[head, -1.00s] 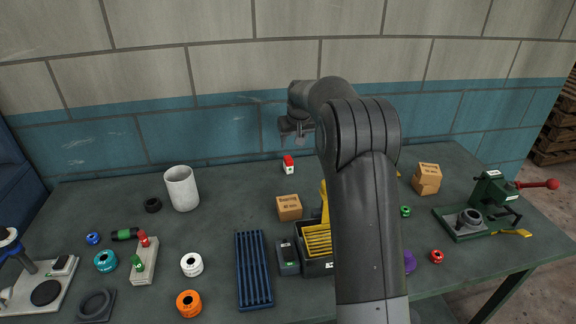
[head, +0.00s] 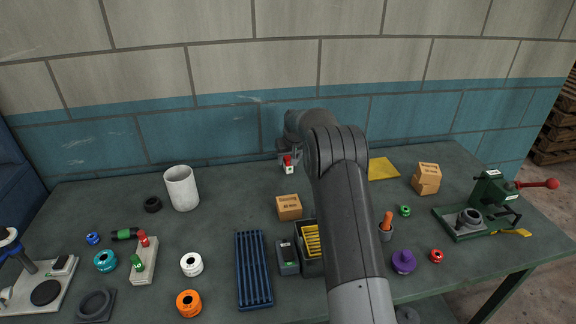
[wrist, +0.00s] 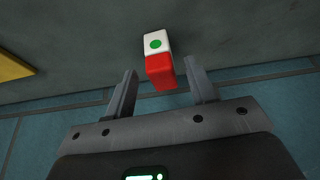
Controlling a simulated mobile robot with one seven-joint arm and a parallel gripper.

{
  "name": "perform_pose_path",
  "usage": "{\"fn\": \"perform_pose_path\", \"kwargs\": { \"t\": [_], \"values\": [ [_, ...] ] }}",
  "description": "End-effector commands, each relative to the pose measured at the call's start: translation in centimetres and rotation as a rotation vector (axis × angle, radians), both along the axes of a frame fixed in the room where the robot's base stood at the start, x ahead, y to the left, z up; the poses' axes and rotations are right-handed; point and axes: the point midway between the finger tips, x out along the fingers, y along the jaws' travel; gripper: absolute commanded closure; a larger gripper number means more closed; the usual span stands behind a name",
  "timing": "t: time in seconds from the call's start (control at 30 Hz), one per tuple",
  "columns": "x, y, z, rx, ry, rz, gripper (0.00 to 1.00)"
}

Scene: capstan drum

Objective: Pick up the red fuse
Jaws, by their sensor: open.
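The red fuse (head: 288,167) is a small upright block, red at one end and white at the other, with a green dot on the white part. It stands near the back of the table by the wall. My gripper (wrist: 161,68) is open in the wrist view, and the fuse (wrist: 160,71) shows ahead of and between its fingertips, with the red part nearer the fingers. No firm contact shows. In the head view my wrist is just behind and above the fuse, and its fingers are mostly hidden.
A cardboard box (head: 289,208) stands in front of the fuse, and a white cup (head: 181,188) is to the left. A yellow sheet (head: 382,169) lies to the right. The black bin (head: 310,266) is partly hidden by my arm. The table around the fuse is clear.

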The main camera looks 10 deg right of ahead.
Motion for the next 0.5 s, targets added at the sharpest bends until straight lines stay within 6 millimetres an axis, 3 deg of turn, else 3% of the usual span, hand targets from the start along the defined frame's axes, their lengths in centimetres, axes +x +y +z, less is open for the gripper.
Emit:
{"fn": "perform_pose_path", "kwargs": {
  "t": [0.2, 0.43, 0.5],
  "values": [
    [1.0, 0.4, -2.9, 0.0, 0.001, 0.0, 0.49],
    [1.1, 0.4, -3.1, 0.0, 0.0, 0.0, 0.49],
    [1.1, 0.4, -3.1, 0.0, 0.0, 0.0, 0.53]
  ]
}}
